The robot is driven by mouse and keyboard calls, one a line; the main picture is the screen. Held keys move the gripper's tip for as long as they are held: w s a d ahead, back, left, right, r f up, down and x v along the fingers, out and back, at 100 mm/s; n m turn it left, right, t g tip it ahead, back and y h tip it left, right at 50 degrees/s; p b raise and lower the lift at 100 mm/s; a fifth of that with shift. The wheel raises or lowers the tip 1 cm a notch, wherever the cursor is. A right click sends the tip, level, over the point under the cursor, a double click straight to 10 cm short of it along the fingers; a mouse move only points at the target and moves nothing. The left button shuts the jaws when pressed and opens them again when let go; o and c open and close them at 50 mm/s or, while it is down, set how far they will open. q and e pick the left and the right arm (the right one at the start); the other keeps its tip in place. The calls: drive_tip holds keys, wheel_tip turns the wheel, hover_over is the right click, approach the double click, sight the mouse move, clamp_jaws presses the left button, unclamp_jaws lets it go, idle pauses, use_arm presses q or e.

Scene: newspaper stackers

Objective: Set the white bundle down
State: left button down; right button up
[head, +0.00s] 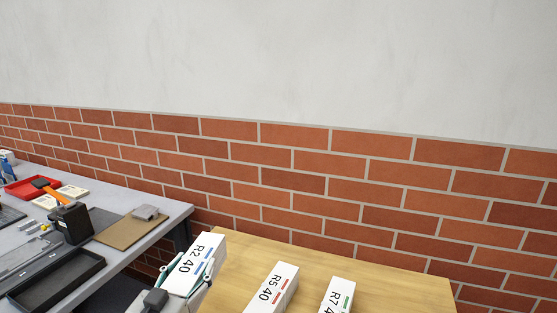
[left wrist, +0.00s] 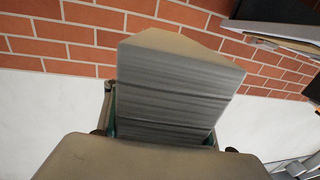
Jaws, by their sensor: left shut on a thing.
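The white bundle (head: 197,262) is marked R2 40 and has blue and red stripes. It is at the left edge of a wooden table (head: 375,283) in the head view. My left gripper (head: 188,274) is shut on it, one teal-padded finger on each side. In the left wrist view the bundle (left wrist: 175,85) shows its grey layered paper edges between the fingers. I cannot tell whether its underside touches the table. My right gripper is not in view.
At left a grey workbench (head: 165,217) holds a black tray (head: 58,281), a dark box (head: 71,223) and a red tray (head: 22,188). A brick wall (head: 300,190) runs behind.

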use_arm(q)
drive_tip(key=s+a+f+n+y, duration=0.1)
drive_tip(key=s+a+f+y, duration=0.1)
drive_tip(key=s, duration=0.4)
drive_tip(key=s+a+f+n+y, duration=0.1)
drive_tip(key=s+a, duration=0.1)
drive_tip(key=s, duration=0.4)
drive_tip(key=m+h, duration=0.2)
approach(205, 240)
drive_tip(key=w+r+h, duration=0.1)
drive_tip(key=w+r, duration=0.1)
drive_tip(key=w, duration=0.1)
drive_tip(key=w+d+r+h, duration=0.1)
drive_tip(key=w, duration=0.2)
drive_tip(key=w+r+m, duration=0.1)
drive_tip(key=w+r, duration=0.1)
drive_tip(key=w, duration=0.1)
drive_tip(key=shift+w+d+r+h, duration=0.25)
drive_tip(key=shift+w+r+h, duration=0.05)
drive_tip(key=shift+w+h, duration=0.1)
drive_tip(key=shift+f+b, duration=1.7)
drive_tip(key=shift+f, duration=8.05)
drive_tip(key=shift+f, duration=0.2)
drive_tip(key=c, duration=0.8)
unclamp_jaws()
drive_tip(key=shift+s+f, duration=0.1)
drive_tip(key=shift+f, duration=0.05)
drive_tip(key=shift+c, duration=0.2)
